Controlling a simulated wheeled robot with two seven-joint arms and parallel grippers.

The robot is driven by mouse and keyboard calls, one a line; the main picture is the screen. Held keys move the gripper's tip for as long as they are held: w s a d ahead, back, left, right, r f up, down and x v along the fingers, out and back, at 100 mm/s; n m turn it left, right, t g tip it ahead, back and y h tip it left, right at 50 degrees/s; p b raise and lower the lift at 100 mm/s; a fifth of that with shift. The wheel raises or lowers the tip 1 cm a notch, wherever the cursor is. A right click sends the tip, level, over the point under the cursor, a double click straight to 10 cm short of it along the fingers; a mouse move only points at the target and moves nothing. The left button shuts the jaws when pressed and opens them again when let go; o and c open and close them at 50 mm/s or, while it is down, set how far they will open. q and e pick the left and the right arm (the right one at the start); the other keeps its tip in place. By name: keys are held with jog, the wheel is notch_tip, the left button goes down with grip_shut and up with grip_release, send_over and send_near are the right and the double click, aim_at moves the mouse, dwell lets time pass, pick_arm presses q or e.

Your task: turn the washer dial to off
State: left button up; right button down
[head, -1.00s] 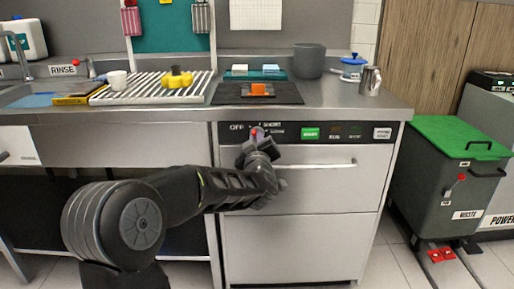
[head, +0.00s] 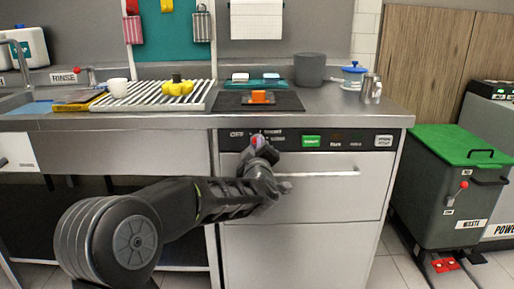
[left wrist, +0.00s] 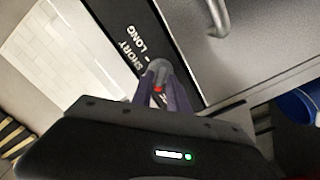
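The washer (head: 300,240) is a steel front-loading unit under the counter with a black control panel (head: 350,141) along its top. Its dial (head: 257,140), grey with a red mark, is near the panel's left end, beside the "OFF" label. In the left wrist view the dial (left wrist: 160,68) lies between my left fingertips, with "SHORT" and "LONG" printed beside it. My left gripper (head: 259,148) reaches the panel from below, its fingers closed in on both sides of the dial. They hide part of the dial, so its exact setting is unclear. My right gripper is out of view.
A horizontal door handle (head: 325,175) sticks out just below the panel, close to my left gripper. A lit green button (head: 312,141) is to the right of the dial. A green-lidded waste bin (head: 455,185) stands at the right. The counter edge (head: 330,121) overhangs the panel.

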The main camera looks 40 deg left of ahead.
pick_arm(q)
jog(key=shift+o, duration=1.2)
jog(key=p+v, duration=0.1)
jog(key=v, duration=0.6)
jog(key=shift+s+d, duration=0.3)
